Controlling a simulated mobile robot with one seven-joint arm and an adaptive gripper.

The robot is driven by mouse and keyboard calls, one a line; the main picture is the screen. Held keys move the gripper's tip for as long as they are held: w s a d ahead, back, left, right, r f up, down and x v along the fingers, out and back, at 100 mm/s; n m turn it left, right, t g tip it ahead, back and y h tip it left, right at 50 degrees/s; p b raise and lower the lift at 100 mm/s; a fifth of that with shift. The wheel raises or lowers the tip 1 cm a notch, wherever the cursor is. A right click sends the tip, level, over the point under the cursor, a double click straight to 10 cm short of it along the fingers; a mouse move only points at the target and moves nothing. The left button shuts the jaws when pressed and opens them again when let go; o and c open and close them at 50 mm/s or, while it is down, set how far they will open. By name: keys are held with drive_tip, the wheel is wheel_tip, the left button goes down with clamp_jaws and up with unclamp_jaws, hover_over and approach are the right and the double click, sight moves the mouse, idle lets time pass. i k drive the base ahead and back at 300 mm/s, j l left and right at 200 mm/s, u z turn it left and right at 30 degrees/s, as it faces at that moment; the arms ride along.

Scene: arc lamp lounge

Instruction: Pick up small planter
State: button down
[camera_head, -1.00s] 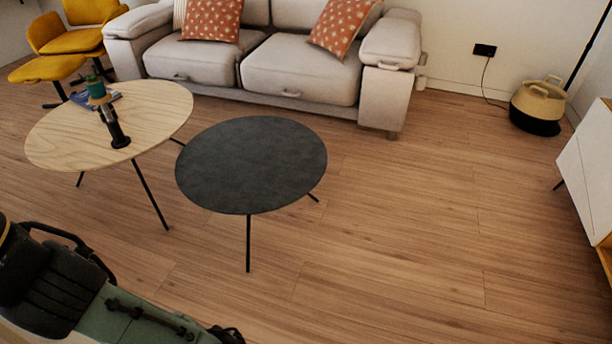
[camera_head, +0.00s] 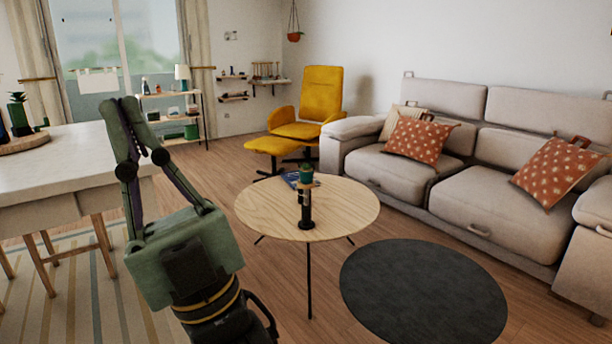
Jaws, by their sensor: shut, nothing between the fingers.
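Another small plant in a dark pot (camera_head: 20,128) is on the white table at the far left. My gripper (camera_head: 122,103) points up at the left, over the striped rug and in front of the white table's edge. Its fingers meet at the top, shut and empty, apart from both plants.
The white table (camera_head: 70,165) is left of my gripper. A grey sofa (camera_head: 450,175) and yellow chair (camera_head: 312,105) stand behind. A blue book (camera_head: 297,181) lies near the green planter.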

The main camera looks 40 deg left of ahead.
sight(306, 173)
drive_tip(key=i+j+u, duration=0.1)
drive_tip(key=i+j, duration=0.2)
drive_tip(key=i, duration=0.15)
drive_tip(key=i+j+u, duration=0.1)
drive_tip(key=i+j, duration=0.2)
drive_tip(key=i, duration=0.2)
drive_tip(key=i+j+u, duration=0.15)
drive_tip(key=i, duration=0.35)
drive_tip(key=i+j+u, duration=0.1)
drive_tip(key=i+j, duration=0.15)
drive_tip(key=i, duration=0.25)
